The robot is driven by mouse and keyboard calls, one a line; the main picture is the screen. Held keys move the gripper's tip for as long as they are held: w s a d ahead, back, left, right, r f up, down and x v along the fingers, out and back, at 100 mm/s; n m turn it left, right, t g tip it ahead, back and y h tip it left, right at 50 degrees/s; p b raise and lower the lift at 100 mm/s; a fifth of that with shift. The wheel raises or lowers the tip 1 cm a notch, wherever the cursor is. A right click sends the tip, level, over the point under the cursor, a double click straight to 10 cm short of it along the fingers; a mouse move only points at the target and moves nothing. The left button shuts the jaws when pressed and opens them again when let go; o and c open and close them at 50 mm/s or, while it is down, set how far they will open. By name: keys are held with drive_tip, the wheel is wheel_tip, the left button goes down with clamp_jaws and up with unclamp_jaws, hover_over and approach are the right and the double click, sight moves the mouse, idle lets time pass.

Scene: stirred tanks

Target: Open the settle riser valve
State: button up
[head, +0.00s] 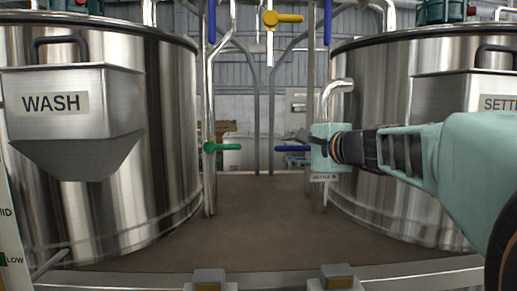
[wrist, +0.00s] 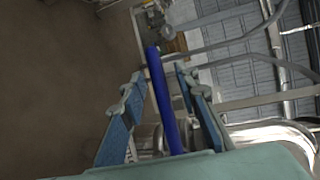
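The settle riser valve's blue lever handle (head: 293,149) lies horizontal in the head view, pointing left from the riser beside the settle tank (head: 375,110). My gripper (head: 322,145) comes in from the right and hides the valve body and the handle's right end. In the wrist view the blue handle (wrist: 168,110) runs lengthwise between the two fingers of my gripper (wrist: 160,73). The fingers are apart, with gaps on both sides of the handle, so the gripper is open around it.
A green lever handle (head: 222,147) sits on the left riser beside the wash tank (head: 170,130). A yellow handle (head: 283,18) and two upright blue handles (head: 212,20) (head: 327,22) are higher up. Brown floor between the tanks is clear. A metal rail (head: 260,281) crosses the front.

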clamp_jaws()
drive_tip(key=shift+r, duration=0.1)
idle(0.3)
